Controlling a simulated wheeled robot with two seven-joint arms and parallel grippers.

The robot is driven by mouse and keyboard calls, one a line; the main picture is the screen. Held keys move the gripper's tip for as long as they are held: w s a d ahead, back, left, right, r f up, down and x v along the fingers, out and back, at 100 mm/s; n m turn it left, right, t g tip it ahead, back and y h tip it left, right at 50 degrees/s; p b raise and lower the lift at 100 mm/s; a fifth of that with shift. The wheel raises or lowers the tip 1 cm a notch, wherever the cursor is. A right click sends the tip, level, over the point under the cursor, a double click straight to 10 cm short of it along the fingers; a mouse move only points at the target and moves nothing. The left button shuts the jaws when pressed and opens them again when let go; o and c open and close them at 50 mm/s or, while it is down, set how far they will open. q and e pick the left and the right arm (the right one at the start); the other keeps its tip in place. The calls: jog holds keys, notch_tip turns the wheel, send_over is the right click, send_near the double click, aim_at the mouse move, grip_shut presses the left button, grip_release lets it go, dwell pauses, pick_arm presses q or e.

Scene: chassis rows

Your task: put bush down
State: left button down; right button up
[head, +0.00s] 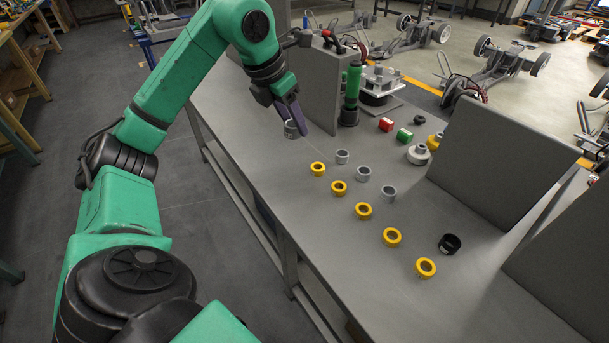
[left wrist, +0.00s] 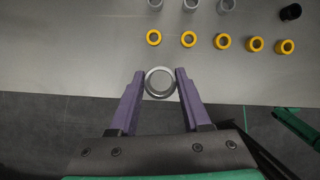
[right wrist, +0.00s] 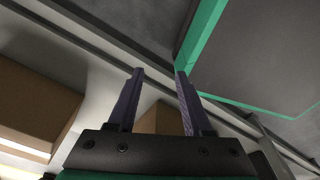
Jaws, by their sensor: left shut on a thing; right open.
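My left gripper (head: 297,127) is shut on a grey ring-shaped bush (head: 290,130), near the left edge of the grey table (head: 240,113). In the left wrist view the bush (left wrist: 160,83) sits between the two purple fingertips, its round opening facing the camera. It overlaps the table's edge there; its height above the table is hard to tell. Three similar grey bushes (head: 363,174) stand in a row on the table. My right gripper (right wrist: 159,73) is open and empty in the right wrist view and does not show in the head view.
Several yellow rings (head: 363,211) line the table's near side, and a black ring (head: 449,244) lies to their right.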

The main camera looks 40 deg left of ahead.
pick_arm(q)
jog(key=b, duration=0.4)
send_over(298, 191)
jog(key=s, duration=0.2)
notch_tip(298, 191, down, 10)
jog(key=f+b, duration=0.1)
jog(key=f, duration=0.3)
jog(key=f+b, duration=0.1)
jog(key=f, duration=0.2)
jog(key=shift+w+a+f+b, duration=0.1)
jog(key=shift+w+f+b, duration=0.1)
jog(key=shift+f+b, duration=0.2)
jog(key=shift+w+f, duration=0.1)
jog(key=shift+f, duration=0.25)
jog(key=shift+c, duration=1.8)
grip_release()
pick_arm(e)
notch_tip(298, 191, down, 8)
jog(key=s, duration=0.2)
jog(key=shift+s+d, duration=0.35)
jog(key=shift+r, duration=0.1)
pick_arm(q)
jog(key=shift+r, duration=0.3)
jog(key=b+v, duration=0.1)
jog(key=v, duration=1)
jog(key=shift+s+r+b, duration=0.3)
pick_arm(e)
jog(key=shift+a+f, duration=0.1)
jog(key=shift+f, duration=0.65)
